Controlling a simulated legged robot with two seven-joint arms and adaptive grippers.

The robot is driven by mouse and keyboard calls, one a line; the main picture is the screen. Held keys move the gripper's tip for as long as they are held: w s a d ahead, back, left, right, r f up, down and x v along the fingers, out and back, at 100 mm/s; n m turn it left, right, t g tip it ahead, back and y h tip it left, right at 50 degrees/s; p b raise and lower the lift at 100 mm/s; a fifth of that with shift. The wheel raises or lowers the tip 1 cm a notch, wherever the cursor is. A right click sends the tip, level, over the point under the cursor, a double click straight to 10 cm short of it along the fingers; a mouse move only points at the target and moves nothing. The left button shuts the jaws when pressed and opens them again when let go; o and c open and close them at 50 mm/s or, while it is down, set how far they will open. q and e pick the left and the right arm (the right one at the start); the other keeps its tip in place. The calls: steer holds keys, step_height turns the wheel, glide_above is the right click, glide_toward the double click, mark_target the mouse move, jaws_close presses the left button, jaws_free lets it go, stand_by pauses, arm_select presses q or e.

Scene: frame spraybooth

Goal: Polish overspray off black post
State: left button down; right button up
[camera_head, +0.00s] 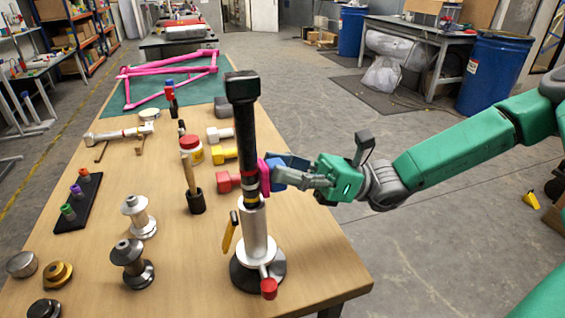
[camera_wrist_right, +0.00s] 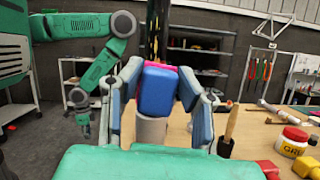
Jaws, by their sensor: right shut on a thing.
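The black post (camera_head: 243,140) stands upright in a silver stand (camera_head: 256,228) near the table's front right edge. Pale rings show low on the post. My right gripper (camera_head: 285,172) reaches in from the right, shut on a blue block with a pink pad (camera_head: 264,178). The pink pad is at the post's right side, low down; whether it touches cannot be told. In the right wrist view the blue block (camera_wrist_right: 157,88) sits between both fingers and hides part of the post (camera_wrist_right: 151,40). My left gripper (camera_wrist_right: 84,121) hangs away at the left there; its opening is unclear.
A red-knobbed lever (camera_head: 268,287) sticks out at the stand's foot. A pink frame (camera_head: 165,75) lies on a green mat behind.

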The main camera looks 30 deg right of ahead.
steer(key=shift+a+r+p, duration=0.1)
steer(key=shift+r+p, duration=1.55)
steer(key=shift+r, duration=0.45)
step_height(320, 180, up, 4)
steer(key=p, duration=0.3)
steer(key=shift+f, duration=0.2)
steer(key=shift+f, duration=0.1)
steer(key=s+d+p, duration=0.1)
steer(key=d+p, duration=0.3)
steer(key=d, duration=0.2)
steer(key=shift+s, duration=0.2)
